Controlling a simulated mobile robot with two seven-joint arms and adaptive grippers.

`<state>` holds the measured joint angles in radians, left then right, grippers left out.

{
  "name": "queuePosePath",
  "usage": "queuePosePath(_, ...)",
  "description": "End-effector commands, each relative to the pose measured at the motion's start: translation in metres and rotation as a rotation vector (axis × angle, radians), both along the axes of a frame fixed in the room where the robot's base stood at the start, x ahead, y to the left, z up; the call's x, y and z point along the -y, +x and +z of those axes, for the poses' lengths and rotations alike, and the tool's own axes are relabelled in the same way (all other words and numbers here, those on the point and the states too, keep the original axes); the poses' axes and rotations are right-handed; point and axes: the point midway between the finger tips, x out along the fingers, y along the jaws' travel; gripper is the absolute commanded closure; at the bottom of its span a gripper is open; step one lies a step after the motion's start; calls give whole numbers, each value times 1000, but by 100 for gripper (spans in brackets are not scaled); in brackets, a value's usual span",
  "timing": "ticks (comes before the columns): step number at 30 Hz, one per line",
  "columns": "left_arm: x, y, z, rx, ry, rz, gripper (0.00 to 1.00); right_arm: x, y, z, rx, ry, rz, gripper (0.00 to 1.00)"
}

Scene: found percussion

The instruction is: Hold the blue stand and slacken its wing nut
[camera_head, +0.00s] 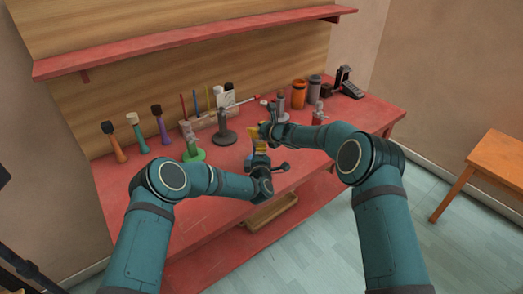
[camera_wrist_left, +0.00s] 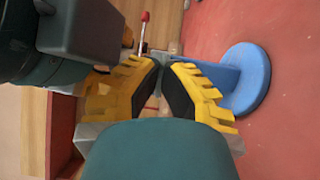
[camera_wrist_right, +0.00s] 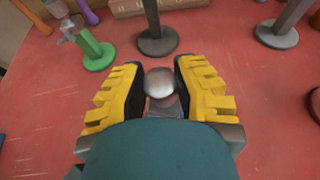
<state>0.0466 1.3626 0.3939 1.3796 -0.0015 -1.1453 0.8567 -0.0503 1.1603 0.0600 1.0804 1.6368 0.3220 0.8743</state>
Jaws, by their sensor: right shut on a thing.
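The blue stand's round base (camera_wrist_left: 252,78) and part of its post show on the right in the left wrist view, the post passing behind a finger. In the head view only a bit of the blue stand (camera_head: 248,160) shows by my left gripper. My right gripper (camera_wrist_right: 158,70) is shut on the metal upper part (camera_wrist_right: 159,83) of a stand, whose rounded silver top shows between its fingers. My left gripper (camera_wrist_left: 163,66) is beside the blue post, below my right gripper, with a narrow gap between its pads. I cannot make out the wing nut.
A green stand (camera_head: 194,155), a dark stand (camera_head: 224,137) and a red stand (camera_head: 319,118) stand around on the red bench (camera_head: 225,205). Several mallets stand at the left. Orange (camera_head: 299,94) and grey cans stand at the back right. The front bench surface is mostly clear.

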Motion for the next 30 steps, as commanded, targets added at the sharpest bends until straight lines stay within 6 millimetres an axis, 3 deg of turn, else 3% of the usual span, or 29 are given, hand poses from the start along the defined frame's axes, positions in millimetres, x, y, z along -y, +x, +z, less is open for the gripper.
queuePosePath(8, -1, 1, -1, 48, -132, 3, 100, -1, -1, -1, -3, 0, 2, 100)
queuePosePath(30, 1, 1, -3, 280, -767, 1, 100, -1, -1, -2, -3, 0, 2, 100)
